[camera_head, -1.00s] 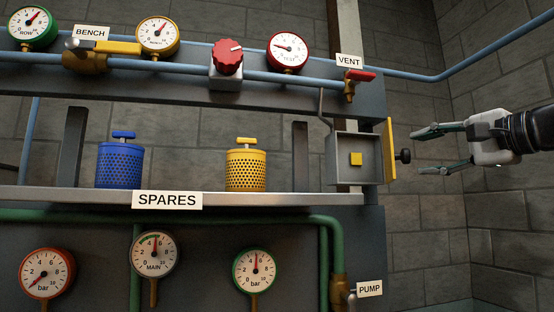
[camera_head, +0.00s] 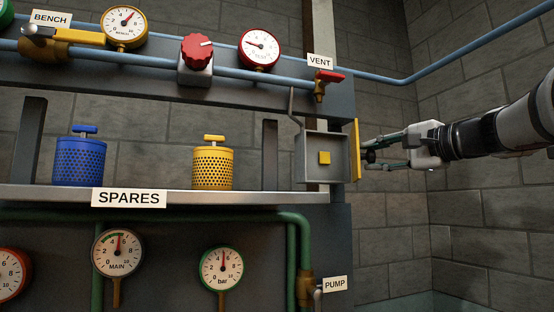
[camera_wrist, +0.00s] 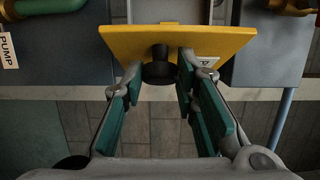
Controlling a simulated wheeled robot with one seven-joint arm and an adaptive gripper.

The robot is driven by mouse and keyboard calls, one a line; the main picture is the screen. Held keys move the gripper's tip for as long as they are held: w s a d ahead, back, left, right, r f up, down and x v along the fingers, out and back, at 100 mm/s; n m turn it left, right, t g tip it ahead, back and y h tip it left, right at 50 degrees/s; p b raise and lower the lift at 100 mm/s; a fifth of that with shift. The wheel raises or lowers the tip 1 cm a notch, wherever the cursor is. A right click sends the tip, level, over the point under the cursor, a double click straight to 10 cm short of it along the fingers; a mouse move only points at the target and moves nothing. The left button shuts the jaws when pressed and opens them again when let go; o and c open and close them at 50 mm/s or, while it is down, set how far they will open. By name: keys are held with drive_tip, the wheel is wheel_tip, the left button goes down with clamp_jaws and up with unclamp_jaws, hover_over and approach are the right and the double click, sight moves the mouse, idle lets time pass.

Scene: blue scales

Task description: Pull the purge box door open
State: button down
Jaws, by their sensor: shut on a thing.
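The purge box (camera_head: 310,172) is a grey box at the right end of the shelf, with a small yellow square showing inside it. Its yellow door (camera_head: 356,148) stands nearly edge-on at the box's right side; its face fills the top of the wrist view (camera_wrist: 200,40). A dark round knob (camera_wrist: 159,70) sticks out from the door. My gripper (camera_head: 370,156) has come in from the right and is shut on the knob, with one finger on each side in the wrist view (camera_wrist: 160,66).
A red-handled vent valve (camera_head: 325,80) and a thin grey pipe sit just above the box. The shelf (camera_head: 250,195) holds a yellow canister (camera_head: 212,168) and a blue canister (camera_head: 82,162). Free room lies right of the door, before the brick wall.

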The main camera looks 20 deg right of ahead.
drive_tip(key=shift+s+d, duration=0.15)
drive_tip(key=shift+d, duration=0.7)
drive_tip(key=c, duration=1.3)
unclamp_jaws()
